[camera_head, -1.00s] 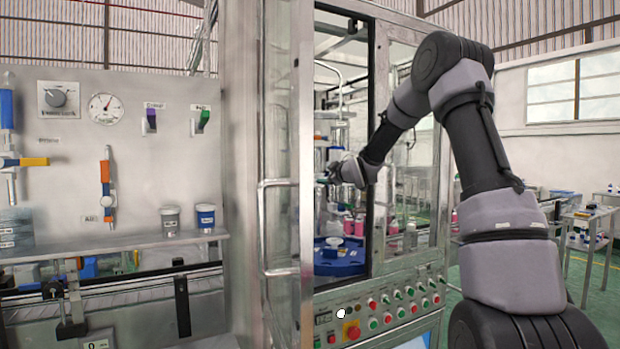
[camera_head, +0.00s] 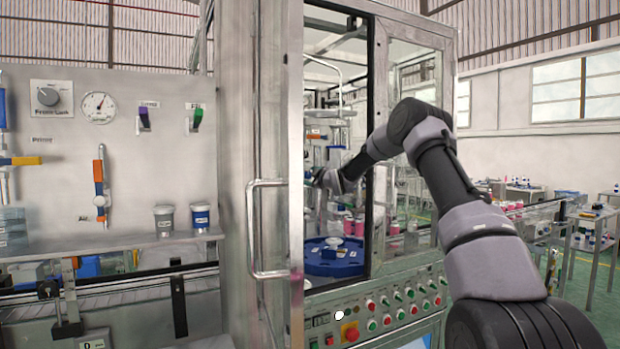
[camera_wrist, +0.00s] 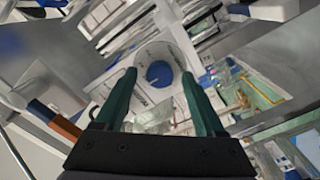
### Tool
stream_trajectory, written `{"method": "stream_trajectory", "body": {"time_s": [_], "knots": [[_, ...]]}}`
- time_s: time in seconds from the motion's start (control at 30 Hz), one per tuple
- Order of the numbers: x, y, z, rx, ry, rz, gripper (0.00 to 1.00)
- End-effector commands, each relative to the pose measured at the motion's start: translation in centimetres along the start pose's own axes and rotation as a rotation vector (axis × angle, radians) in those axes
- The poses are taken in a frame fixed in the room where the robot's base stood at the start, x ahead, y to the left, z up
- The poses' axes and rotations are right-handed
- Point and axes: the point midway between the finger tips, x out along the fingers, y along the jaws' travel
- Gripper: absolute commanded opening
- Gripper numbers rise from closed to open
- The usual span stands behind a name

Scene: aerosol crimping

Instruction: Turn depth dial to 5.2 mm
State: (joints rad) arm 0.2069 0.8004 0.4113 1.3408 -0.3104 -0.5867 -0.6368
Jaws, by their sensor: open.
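A round light ring with dark marks and a blue centre (camera_wrist: 160,72) lies ahead of my gripper in the wrist view. It looks like the depth dial, but I cannot read its setting. My gripper (camera_wrist: 158,78) is open, with its two green fingers on either side of the ring in the picture. Nothing is held between them, and I cannot tell contact or the remaining distance. In the head view my wrist reaches into the machine enclosure, and the fingertips are mostly hidden behind the door frame (camera_head: 280,120).
A blue round table (camera_head: 334,262) sits low inside the enclosure. The control panel (camera_head: 385,308) with several buttons is below the opening. A door handle (camera_head: 252,230) stands out on the left. Glass panels and metal posts bound the opening closely.

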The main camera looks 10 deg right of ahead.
Motion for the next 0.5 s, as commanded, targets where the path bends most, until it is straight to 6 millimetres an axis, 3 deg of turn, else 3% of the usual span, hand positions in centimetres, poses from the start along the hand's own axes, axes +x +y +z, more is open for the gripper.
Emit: {"method": "stream_trajectory", "body": {"time_s": [0.33, 0.37, 0.5], "knots": [[0.5, 0.01, 0.02, 0.0, 0.0, 0.0, 0.71], [0.5, 0.01, 0.02, 0.0, 0.0, 0.0, 0.68], [0.49, 0.01, 0.02, 0.001, 0.0, 0.0, 0.14]]}}
